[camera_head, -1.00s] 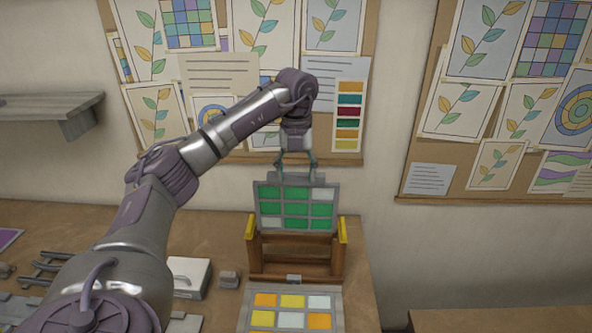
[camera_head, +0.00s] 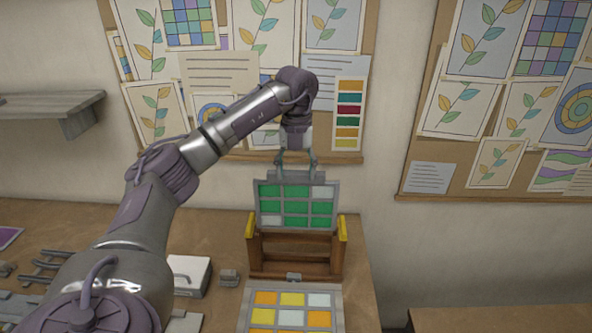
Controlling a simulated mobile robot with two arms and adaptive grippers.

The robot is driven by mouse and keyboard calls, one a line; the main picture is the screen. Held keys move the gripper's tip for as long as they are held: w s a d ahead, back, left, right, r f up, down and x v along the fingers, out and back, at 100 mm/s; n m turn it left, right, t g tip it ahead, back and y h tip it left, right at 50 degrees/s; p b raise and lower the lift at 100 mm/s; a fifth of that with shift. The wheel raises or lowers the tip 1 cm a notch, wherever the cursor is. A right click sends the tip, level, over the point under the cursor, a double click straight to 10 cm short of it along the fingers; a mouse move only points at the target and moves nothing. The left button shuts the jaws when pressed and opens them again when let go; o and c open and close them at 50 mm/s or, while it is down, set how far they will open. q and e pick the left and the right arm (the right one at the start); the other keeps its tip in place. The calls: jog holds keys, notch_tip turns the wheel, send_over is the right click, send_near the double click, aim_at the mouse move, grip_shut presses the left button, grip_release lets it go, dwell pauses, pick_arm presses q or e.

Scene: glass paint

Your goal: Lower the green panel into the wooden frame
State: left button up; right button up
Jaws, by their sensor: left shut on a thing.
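The green panel (camera_head: 297,207) is a grey-edged sheet with green panes and a few pale ones. It stands upright at the wooden frame (camera_head: 292,268), its lower edge around the level of the frame's top, between the two yellow-topped side posts. My left gripper (camera_head: 297,172) is shut on the panel's top edge from above. Whether the lower edge sits in the frame's slots cannot be told. My right gripper is out of view.
A panel with yellow, orange and pale panes (camera_head: 291,311) lies in front of the frame. A white box (camera_head: 189,275), a small grey block (camera_head: 229,278) and a dark rack (camera_head: 50,267) are to the left on the wooden table (camera_head: 215,229). A pinboard stands behind.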

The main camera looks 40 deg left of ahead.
pick_arm(q)
jog(key=shift+f, duration=0.4)
dwell(0.7)
jog(key=shift+f, duration=0.3)
jog(key=shift+f, duration=0.1)
dwell(0.5)
jog(key=shift+f+b, duration=0.45)
jog(key=shift+f, duration=0.05)
notch_tip(320, 180, down, 15)
jog(key=b, duration=0.8)
jog(key=shift+r, duration=0.2)
jog(key=o, duration=1.2)
jog(key=shift+d, duration=0.1)
dwell(1.1)
